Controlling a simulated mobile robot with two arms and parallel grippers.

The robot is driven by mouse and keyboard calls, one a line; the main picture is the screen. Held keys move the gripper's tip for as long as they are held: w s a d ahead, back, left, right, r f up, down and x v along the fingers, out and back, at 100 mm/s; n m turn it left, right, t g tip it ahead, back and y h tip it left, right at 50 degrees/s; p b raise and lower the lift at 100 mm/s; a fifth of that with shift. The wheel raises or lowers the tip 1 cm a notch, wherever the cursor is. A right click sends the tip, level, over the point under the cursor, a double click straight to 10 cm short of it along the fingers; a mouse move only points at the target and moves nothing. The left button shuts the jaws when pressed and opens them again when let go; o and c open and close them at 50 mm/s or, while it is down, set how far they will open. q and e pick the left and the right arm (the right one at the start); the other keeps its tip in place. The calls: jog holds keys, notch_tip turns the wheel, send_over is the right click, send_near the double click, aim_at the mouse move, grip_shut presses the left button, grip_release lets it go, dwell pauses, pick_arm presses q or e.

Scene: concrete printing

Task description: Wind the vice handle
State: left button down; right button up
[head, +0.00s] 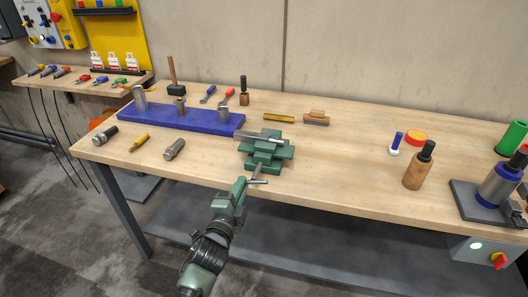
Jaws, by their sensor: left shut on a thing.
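The green vice (265,150) stands near the front edge of the wooden workbench, and a flat metal piece (260,137) lies across its top. The vice handle (258,181) is a small grey bar low at the front of the vice. My left gripper (253,178) reaches up from below in front of the bench. It is shut on the handle, with its fingers close to the bar and hiding part of it. My right gripper is not in view.
Left of the vice is a long blue block (190,117) with metal cylinders. Hand tools lie around it. To the right stand a wooden cylinder (414,172), a red-and-yellow disc (416,138) and a machine (495,188). The bench between vice and wooden cylinder is clear.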

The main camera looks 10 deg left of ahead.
pick_arm(q)
jog(key=shift+r+m, duration=0.25)
jog(key=shift+m, duration=0.95)
jog(key=m, duration=0.1)
jog(key=r+m+p, duration=0.1)
jog(key=m, duration=0.3)
jog(key=shift+w+r, duration=0.1)
jog(key=shift+r, duration=0.2)
jog(key=shift+d, duration=0.1)
